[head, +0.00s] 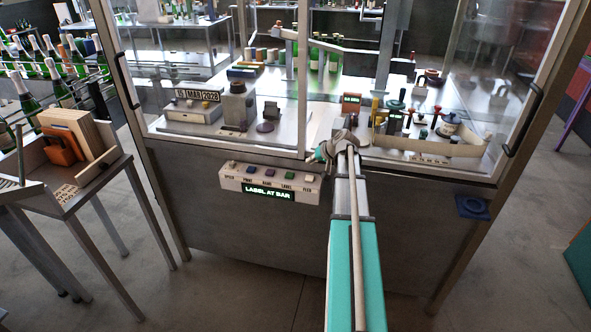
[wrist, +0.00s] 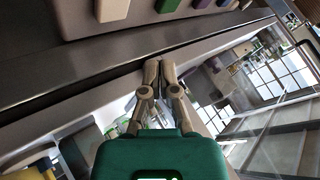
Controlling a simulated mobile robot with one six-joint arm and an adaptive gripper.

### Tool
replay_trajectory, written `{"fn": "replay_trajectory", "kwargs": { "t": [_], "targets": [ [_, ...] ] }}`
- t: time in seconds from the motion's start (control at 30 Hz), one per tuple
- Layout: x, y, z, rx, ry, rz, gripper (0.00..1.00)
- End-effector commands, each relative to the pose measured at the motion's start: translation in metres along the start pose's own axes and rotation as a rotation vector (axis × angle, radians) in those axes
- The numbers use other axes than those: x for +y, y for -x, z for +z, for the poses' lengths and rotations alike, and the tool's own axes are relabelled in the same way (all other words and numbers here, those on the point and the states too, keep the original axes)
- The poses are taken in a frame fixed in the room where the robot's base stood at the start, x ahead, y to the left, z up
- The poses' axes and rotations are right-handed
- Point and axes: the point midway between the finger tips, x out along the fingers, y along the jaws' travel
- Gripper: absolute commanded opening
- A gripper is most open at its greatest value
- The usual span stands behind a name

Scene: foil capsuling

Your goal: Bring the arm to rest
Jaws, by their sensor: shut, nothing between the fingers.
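My gripper (wrist: 160,66) is shut and empty in the wrist view, its two fingers meeting at the tips. Behind the fingers is the green gripper body. In the head view my arm reaches forward to the front of the glazed machine cabinet (head: 240,190), and its end is by the lower edge of the glass opening. The fingers are hard to make out there. In the wrist view the fingertips lie in front of a grey metal edge, below the button panel (wrist: 150,12). I cannot tell whether they touch anything.
The button panel (head: 270,184) reads "LABEL AT BAR" and sits left of my arm. A glass door (head: 215,70) stands left of the opening. A tray (head: 425,147) of stamps and small tools lies inside right. A side table (head: 65,200) stands left. Bare floor shows right.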

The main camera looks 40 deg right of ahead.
Motion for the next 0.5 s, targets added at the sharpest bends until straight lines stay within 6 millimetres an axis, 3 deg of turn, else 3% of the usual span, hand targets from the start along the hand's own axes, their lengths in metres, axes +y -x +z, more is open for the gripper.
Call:
{"fn": "replay_trajectory", "kwargs": {
  "t": [0.3, 0.5],
  "targets": [
    [-0.002, -0.001, 0.002, -0.003, 0.002, 0.000, 0.00],
    [-0.023, -0.010, 0.018, -0.046, 0.021, 0.004, 0.00]
  ]
}}
